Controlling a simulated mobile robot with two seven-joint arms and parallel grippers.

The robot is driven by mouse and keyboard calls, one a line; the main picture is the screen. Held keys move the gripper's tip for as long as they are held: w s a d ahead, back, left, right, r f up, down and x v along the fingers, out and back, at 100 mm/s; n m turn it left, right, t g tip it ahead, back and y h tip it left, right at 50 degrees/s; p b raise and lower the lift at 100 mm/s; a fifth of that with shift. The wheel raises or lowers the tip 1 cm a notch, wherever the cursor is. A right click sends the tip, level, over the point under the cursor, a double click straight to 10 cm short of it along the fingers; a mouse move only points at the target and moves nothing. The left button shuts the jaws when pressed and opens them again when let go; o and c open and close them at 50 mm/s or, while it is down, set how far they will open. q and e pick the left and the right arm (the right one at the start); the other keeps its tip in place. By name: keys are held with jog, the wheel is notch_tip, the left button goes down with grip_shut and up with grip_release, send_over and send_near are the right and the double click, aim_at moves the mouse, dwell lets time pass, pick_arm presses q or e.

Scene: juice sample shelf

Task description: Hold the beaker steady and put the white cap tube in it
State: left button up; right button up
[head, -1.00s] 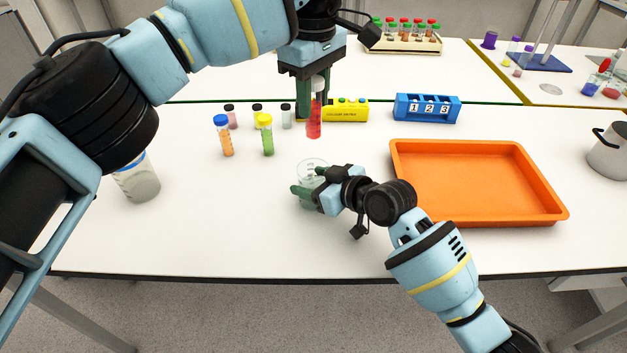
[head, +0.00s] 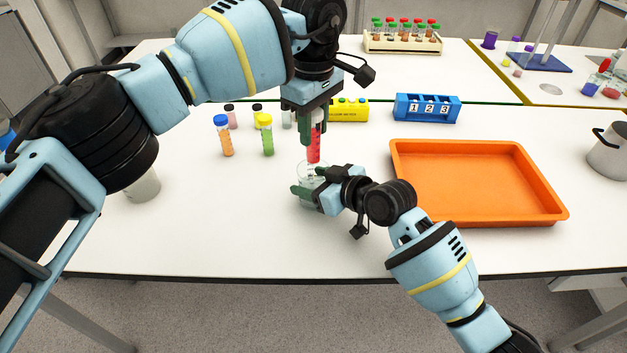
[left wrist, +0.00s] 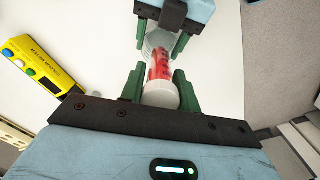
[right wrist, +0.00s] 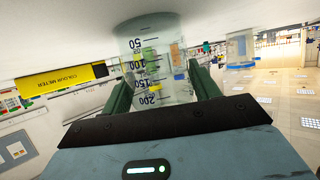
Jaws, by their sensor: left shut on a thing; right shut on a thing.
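The white cap tube (head: 313,148), filled with red liquid, is upright in my left gripper (head: 311,132), which is shut on it. Its white cap (left wrist: 160,94) shows between the green fingers in the left wrist view. The tube's lower end is at the mouth of the clear beaker (head: 307,172); I cannot tell how far inside it is. My right gripper (head: 308,192) is shut on the beaker from the right, and the beaker stands on the table. The beaker's printed scale (right wrist: 147,75) shows between the fingers in the right wrist view.
A blue-capped orange tube (head: 226,138) and a yellow-capped green tube (head: 267,138) stand to the left. Behind are a yellow colour meter (head: 349,111) and a blue numbered block (head: 426,107). An orange tray (head: 478,215) lies to the right.

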pick_arm(q)
jog(key=shift+f, duration=1.5)
jog(key=o, duration=1.1)
jog(key=shift+r, duration=0.15)
notch_tip(320, 180, up, 12)
jog(key=shift+f, duration=0.1)
pick_arm(e)
jog(key=o, duration=1.2)
